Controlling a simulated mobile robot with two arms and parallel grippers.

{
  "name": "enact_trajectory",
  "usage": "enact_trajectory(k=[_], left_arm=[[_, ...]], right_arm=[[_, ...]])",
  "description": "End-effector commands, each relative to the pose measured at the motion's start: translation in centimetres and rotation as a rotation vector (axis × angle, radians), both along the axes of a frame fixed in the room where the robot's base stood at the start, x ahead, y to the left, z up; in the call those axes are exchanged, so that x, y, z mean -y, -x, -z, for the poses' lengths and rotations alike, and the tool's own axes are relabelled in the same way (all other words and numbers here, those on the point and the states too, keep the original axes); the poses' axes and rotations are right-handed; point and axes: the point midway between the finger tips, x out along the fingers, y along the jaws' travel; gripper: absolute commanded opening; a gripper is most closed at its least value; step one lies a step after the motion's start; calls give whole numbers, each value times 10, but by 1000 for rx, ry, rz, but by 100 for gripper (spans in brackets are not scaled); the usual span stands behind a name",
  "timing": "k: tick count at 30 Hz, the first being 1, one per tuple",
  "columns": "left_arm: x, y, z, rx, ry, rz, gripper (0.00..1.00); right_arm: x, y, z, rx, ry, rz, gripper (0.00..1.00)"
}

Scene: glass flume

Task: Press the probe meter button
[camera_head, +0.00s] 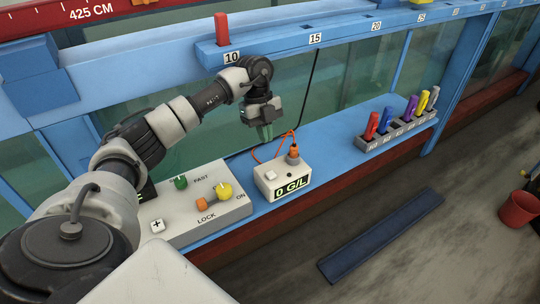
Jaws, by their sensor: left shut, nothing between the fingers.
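The probe meter (266,186) is a small pale box on the blue ledge, with a lit display reading 0 G/L. Its white button (270,175) sits on the top face, left of an orange plug (293,155) with an orange cable. My left gripper (265,135) points down, above and behind the meter in the picture. It is shut and empty, and appears apart from the button. My right gripper is not in view.
A control panel (225,207) with green, yellow and orange knobs stands left of the meter. A rack (397,132) of several coloured handles is to the right. A thin dark cable hangs behind. A dark plank (380,237) and red bucket (519,208) are on the floor.

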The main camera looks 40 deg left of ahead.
Motion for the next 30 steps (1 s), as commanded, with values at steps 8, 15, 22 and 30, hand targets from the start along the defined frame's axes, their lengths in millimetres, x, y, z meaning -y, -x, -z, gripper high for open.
enact_trajectory(k=[8, 15, 22, 30], left_arm=[[-5, -3, -21, 1, 1, 1, 0], [-5, -3, -22, 1, 1, 1, 0], [-5, -3, -22, 1, 1, 1, 0], [44, -11, -3, 109, 155, 97, 0]], right_arm=[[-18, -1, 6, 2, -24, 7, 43], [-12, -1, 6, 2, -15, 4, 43], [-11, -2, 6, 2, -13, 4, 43], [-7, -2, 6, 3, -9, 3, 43]])
